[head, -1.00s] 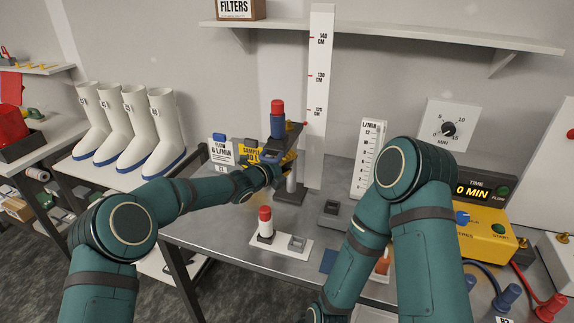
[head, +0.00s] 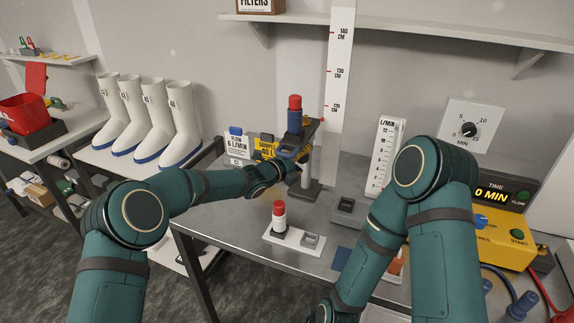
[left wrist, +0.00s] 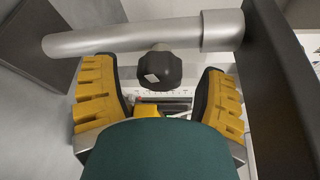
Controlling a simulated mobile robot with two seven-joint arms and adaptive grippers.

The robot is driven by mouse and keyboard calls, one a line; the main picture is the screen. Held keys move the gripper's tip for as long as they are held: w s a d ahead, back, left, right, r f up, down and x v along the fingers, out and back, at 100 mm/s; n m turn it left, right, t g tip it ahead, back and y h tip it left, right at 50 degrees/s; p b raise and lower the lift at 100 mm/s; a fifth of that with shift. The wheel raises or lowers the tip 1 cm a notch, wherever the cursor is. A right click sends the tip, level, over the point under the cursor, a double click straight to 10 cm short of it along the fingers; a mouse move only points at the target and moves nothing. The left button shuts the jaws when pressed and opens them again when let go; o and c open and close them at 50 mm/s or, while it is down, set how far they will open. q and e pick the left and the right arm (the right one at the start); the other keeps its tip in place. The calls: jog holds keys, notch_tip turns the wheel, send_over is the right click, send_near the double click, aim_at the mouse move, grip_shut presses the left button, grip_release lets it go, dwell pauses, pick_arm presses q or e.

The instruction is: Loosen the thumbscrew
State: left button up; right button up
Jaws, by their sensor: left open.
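The thumbscrew (left wrist: 160,70) is a dark lobed knob with a pale mark, under a grey metal tube (left wrist: 120,38) in the left wrist view. My left gripper (left wrist: 157,88) is open, with one yellow-padded finger on each side of the knob and gaps on both sides. In the head view my left gripper (head: 288,160) is at the stand's post (head: 307,178), just below the dark blue, red-capped piece (head: 295,115). The thumbscrew cannot be made out there. My right arm bends down at the right; its gripper is out of view.
A white tray (head: 312,252) with a red-capped bottle (head: 279,214) lies on the bench in front. A tall height scale (head: 340,70) stands behind the post. A flow meter (head: 385,160) and yellow timer box (head: 500,240) are to the right, white boots (head: 180,120) left.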

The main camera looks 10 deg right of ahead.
pick_arm(q)
jog(key=v, duration=1.1)
jog(key=shift+s+r, duration=0.1)
